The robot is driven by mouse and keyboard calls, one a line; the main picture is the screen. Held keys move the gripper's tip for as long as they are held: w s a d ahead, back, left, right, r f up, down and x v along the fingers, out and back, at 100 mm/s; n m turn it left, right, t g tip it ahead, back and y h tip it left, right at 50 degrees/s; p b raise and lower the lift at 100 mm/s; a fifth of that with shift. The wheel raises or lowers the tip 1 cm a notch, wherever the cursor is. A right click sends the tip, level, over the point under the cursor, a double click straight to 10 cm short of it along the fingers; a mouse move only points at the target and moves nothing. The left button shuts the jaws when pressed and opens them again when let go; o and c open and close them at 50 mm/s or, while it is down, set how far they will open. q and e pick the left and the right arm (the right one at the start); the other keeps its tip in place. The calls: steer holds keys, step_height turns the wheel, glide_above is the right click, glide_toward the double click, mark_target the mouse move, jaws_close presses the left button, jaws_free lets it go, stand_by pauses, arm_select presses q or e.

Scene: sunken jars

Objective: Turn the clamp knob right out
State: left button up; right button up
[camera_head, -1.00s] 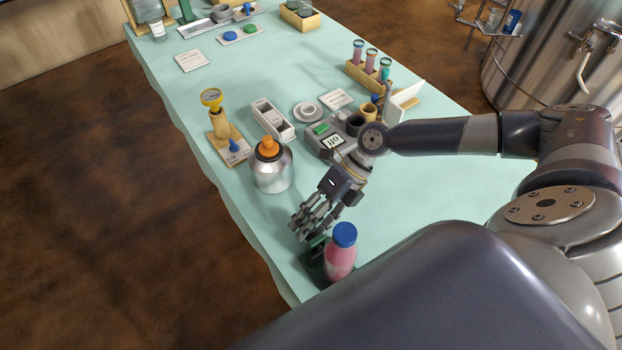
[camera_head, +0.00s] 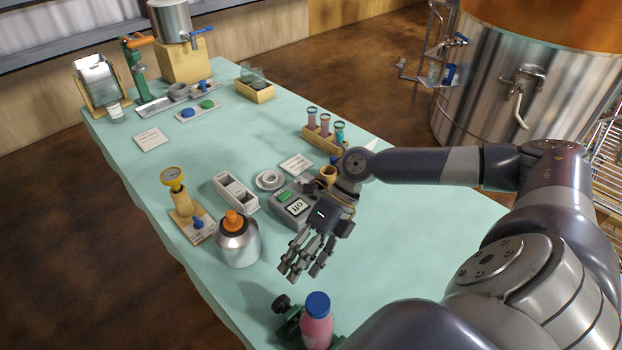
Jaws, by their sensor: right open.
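A dark green clamp (camera_head: 290,321) with a black knob (camera_head: 281,303) is at the near end of the table. It stands against a pink bottle (camera_head: 317,331) with a blue cap, which hides part of it. The knob sticks out on the clamp's far left side. My right gripper (camera_head: 304,268) is open and empty, its fingers pointing down toward the near left. It is above the table, beyond the knob and apart from it. My left gripper is not in view.
A silver can with an orange top (camera_head: 238,245) stands left of my right gripper. A grey device (camera_head: 290,206) with a green button and an "off" label is just behind the gripper. A gauge stand (camera_head: 187,213) and a tube rack (camera_head: 322,138) stand farther off. The table's right side is mostly clear.

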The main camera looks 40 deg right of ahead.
steer(key=shift+v, duration=1.75)
steer(key=shift+d+r, duration=0.1)
